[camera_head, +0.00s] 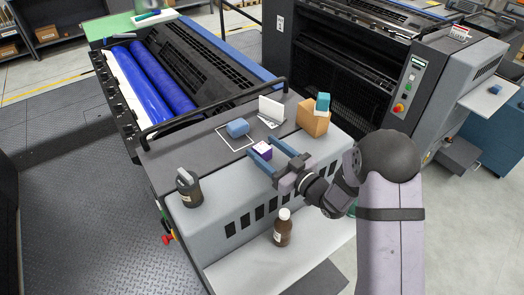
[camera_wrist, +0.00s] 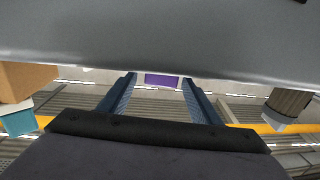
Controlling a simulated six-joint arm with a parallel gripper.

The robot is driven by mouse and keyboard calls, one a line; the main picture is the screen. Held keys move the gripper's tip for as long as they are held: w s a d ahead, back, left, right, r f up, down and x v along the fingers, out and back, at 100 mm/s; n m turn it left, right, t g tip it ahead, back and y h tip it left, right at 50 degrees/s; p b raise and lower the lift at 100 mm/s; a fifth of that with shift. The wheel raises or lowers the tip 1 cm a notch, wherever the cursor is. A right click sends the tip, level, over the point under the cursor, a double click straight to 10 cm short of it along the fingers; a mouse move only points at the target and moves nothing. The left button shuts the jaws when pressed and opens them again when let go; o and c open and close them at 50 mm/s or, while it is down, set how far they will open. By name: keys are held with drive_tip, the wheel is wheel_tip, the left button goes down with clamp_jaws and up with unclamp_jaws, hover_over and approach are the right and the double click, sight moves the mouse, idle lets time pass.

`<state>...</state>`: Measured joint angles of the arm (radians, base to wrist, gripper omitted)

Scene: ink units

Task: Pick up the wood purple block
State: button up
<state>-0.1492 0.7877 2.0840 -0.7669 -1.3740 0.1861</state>
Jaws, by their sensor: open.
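The purple block (camera_head: 263,149) sits on the grey top of the machine, a small block with a pale upper face. In the wrist view, the purple block (camera_wrist: 161,80) shows a purple side between the fingertips, with a gap on each side. My gripper (camera_head: 262,146) is open, its two blue fingers low over the surface, one on each side of the block. In the wrist view, my gripper (camera_wrist: 159,86) holds nothing. Part of the block is hidden behind the near finger in the head view.
A blue block (camera_head: 237,128) lies in a white outlined square beyond the gripper. A dark canister (camera_head: 188,190) stands left, a brown bottle (camera_head: 283,231) in front.

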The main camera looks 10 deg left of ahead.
drive_tip(key=shift+p+x, duration=1.6)
drive_tip(key=shift+x, duration=1.3)
drive_tip(key=shift+f, duration=0.15)
drive_tip(key=shift+s, duration=0.1)
drive_tip(key=c, duration=1.1)
